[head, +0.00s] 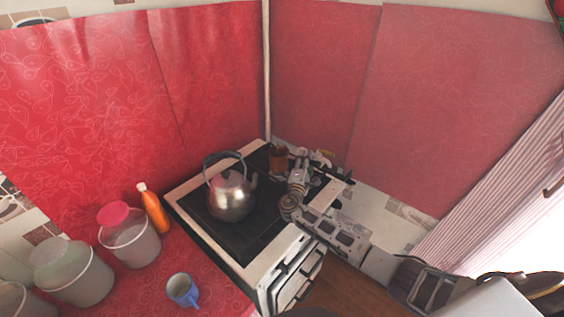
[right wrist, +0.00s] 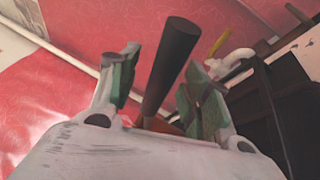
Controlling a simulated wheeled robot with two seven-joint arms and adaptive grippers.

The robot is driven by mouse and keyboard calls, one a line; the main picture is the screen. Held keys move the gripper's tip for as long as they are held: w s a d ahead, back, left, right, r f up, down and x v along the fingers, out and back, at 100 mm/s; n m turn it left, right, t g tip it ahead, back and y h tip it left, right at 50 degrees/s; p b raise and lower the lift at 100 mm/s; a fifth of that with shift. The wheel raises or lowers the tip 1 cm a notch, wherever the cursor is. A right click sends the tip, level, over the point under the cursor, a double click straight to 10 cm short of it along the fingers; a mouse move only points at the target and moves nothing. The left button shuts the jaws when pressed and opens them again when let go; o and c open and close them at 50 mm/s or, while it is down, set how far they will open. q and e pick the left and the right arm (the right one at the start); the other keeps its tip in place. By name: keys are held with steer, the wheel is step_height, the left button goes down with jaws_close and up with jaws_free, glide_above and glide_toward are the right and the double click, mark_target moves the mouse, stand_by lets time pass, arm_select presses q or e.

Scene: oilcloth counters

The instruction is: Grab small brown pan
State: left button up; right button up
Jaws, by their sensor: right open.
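The small brown pan (head: 278,158) stands at the back right of the stove top. In the right wrist view its long dark handle (right wrist: 172,60) rises at a tilt between my two fingers, and a bit of its brown body shows low between them. My right gripper (head: 297,162) is right beside the pan, to its right in the head view. Its fingers (right wrist: 166,78) are open, one on each side of the handle, with gaps visible. Much of the pan body is hidden by the gripper in the right wrist view. My left gripper is not in view.
A metal kettle (head: 231,193) stands on the stove (head: 190,198), left of the pan. An orange bottle (head: 154,210), lidded containers (head: 130,242) and a blue mug (head: 182,290) stand on the red counter (head: 218,283). Red-covered walls (head: 210,70) close in behind the stove.

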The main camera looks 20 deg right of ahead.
steer(key=shift+c, duration=0.4)
jaws_close()
steer(key=shift+r, duration=0.1)
steer(key=shift+r, duration=0.35)
steer(key=shift+r+b, duration=0.45)
steer(key=shift+r, duration=4.25)
